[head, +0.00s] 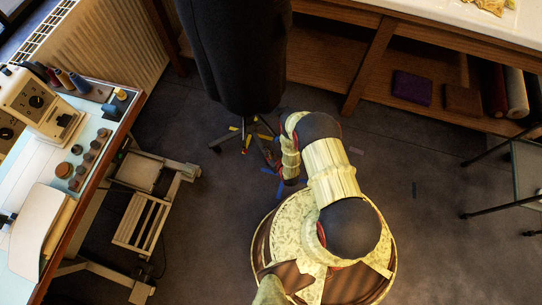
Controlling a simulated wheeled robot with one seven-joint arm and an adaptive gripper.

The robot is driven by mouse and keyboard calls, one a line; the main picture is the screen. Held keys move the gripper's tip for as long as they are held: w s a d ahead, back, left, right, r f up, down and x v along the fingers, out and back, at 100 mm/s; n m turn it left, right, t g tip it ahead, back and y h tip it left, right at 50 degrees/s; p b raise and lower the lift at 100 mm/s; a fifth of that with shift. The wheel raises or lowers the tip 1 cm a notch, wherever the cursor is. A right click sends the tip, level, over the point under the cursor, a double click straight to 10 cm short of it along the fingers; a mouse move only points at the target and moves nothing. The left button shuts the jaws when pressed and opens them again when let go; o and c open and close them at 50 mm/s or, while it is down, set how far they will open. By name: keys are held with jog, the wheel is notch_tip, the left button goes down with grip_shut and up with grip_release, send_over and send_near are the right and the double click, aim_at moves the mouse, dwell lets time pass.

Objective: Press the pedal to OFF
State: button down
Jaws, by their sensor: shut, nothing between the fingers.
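A slatted wooden pedal (141,222) in a pale metal frame sits low under the sewing table at the left. Its slats show clearly, but I cannot tell whether it stands at ON or OFF. My gripper (268,155) is small and dark at the end of my bent arm, near the foot of the dress form. It is shut and empty, well to the right of the pedal and apart from it. My own arm partly hides it.
The sewing table (98,165) carries a sewing machine (42,102) and several spools. A black dress form (238,55) stands at the top centre. A wooden shelf bench (367,65) fills the top right. Dark floor (205,230) lies open between pedal and arm.

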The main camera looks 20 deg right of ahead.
jog(key=w+f, duration=0.1)
jog(key=f+b, duration=0.1)
jog(key=w+f+b, duration=0.1)
jog(key=shift+w+a+f, duration=0.25)
jog(key=shift+w+f, duration=0.1)
jog(key=shift+f, duration=0.05)
jog(key=shift+w+f+b, duration=0.25)
jog(key=shift+f+b, duration=0.2)
jog(key=shift+f, duration=0.4)
jog(key=shift+r, duration=0.15)
